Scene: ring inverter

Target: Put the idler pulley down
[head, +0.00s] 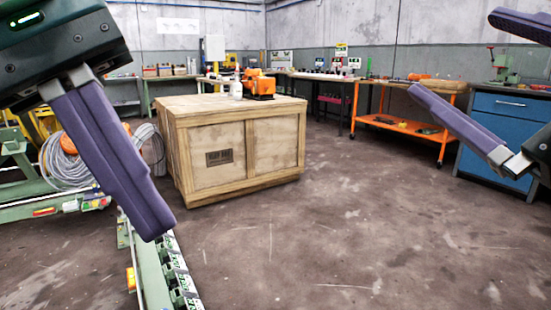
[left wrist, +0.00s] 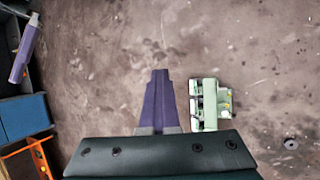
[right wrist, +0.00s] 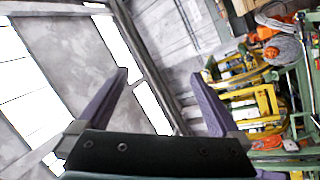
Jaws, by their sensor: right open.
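I cannot make out an idler pulley in any view. My left gripper (head: 155,230) hangs at the left of the head view, its purple fingers together with nothing visible between them. In the left wrist view the fingers (left wrist: 158,75) also lie against each other, above bare floor. My right gripper (head: 452,52) is at the right edge of the head view, its fingers wide apart and empty. The right wrist view shows the same gap between its fingers (right wrist: 160,78), with wall and windows behind.
A wooden crate (head: 215,160) stands ahead, bearing an orange device (head: 259,85) and a small pale bottle (head: 236,90). A low green rail (head: 170,275) lies below my left gripper. An orange trolley (head: 400,125) and blue cabinet (head: 500,112) stand right. The middle floor is clear.

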